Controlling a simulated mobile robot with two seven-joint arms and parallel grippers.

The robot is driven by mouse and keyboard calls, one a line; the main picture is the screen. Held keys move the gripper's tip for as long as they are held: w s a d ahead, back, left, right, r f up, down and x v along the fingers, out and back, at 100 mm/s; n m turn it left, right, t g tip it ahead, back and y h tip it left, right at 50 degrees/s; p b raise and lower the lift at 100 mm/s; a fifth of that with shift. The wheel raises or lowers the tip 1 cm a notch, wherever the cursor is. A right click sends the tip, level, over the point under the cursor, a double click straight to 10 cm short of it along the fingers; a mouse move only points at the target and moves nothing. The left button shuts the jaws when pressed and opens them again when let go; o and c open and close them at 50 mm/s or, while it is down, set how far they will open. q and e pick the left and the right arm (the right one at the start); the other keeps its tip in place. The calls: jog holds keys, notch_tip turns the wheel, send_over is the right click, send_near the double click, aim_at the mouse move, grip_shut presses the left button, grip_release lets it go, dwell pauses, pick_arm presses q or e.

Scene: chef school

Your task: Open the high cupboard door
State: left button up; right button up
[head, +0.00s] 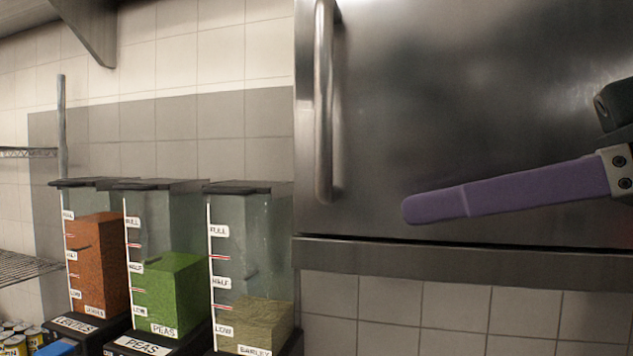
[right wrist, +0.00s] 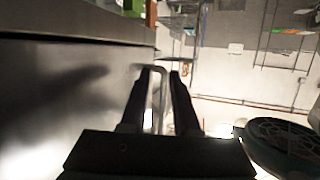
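The high cupboard door (head: 480,110) is a brushed steel panel on the right of the head view and looks shut. Its upright bar handle (head: 325,110) runs along the door's left edge. My right gripper (head: 412,209) comes in from the right in front of the door, with one purple finger showing; its tip is right of the handle's lower end. In the right wrist view, my two dark fingers (right wrist: 160,74) are apart, and the pale handle (right wrist: 155,98) shows in the gap between them. My left gripper is not in view.
Clear dispensers of lentils (head: 97,262), peas (head: 170,292) and barley (head: 254,322) stand left of the cupboard, below handle height. A wire shelf (head: 25,266) and cans (head: 15,342) are at far left. The tiled wall left of the handle is clear.

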aim_at(332, 55)
jog(key=r+y, duration=0.1)
jog(key=r, duration=0.2)
jog(key=r+n+y+b, duration=0.1)
jog(key=r, duration=0.2)
jog(key=r+n+y, duration=0.1)
jog(key=r, duration=0.2)
jog(key=shift+d+r+y+b, duration=0.3)
jog(key=shift+d+b, duration=0.05)
jog(key=shift+b, duration=0.05)
jog(key=shift+w+a+r+p, duration=0.1)
jog(key=shift+a+r+p, duration=0.05)
jog(key=shift+r+p, duration=0.15)
jog(key=p+x, duration=0.8)
jog(key=shift+a, duration=0.35)
jog(key=shift+w+a+f, duration=0.25)
jog(key=shift+a, duration=0.1)
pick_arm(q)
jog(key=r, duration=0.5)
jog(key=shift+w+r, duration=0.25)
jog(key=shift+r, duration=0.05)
pick_arm(e)
jog(key=shift+c, duration=0.2)
grip_shut()
